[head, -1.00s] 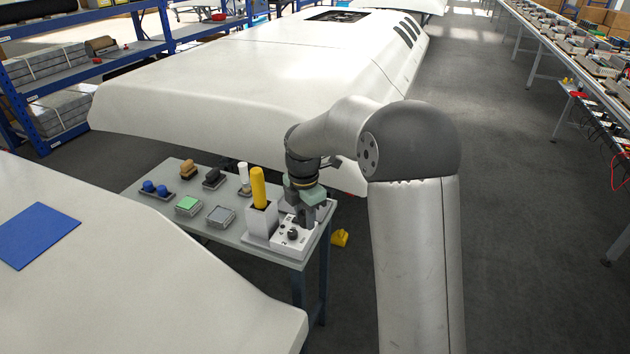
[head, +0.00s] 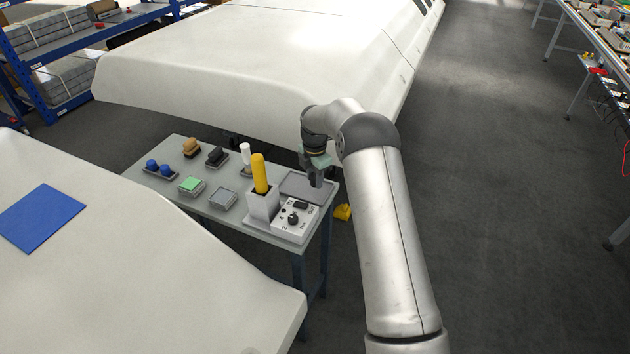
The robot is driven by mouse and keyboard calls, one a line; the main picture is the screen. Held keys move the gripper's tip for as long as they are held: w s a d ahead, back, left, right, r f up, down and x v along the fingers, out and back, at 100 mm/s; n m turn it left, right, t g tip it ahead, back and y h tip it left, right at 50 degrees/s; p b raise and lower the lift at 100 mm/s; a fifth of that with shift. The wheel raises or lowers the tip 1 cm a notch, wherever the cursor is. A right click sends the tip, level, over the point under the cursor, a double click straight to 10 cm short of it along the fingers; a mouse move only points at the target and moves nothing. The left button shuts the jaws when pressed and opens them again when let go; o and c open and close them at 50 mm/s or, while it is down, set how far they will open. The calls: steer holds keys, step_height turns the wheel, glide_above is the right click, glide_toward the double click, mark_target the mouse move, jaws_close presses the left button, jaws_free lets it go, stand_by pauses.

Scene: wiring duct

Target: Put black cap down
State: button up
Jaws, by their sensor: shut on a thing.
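My gripper (head: 317,182) points down over the grey tray (head: 297,187) at the right end of the small table. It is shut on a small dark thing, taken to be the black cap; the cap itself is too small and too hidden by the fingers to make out. I cannot tell whether it touches the tray.
A white control box (head: 283,225) with a black knob stands in front of the tray. A holder (head: 262,207) with a yellow-handled tool (head: 260,172) is left of it. Green (head: 191,185) and grey pads (head: 223,198) and several small items stand further left on the table (head: 175,146).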

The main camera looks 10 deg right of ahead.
mark_target(315, 192)
steer(key=shift+w+d+f, duration=0.15)
steer(key=shift+w+f, duration=0.2)
steer(key=shift+f, duration=0.1)
steer(key=shift+w+f, duration=0.1)
steer(key=shift+f, duration=1.75)
steer(key=o, duration=0.9)
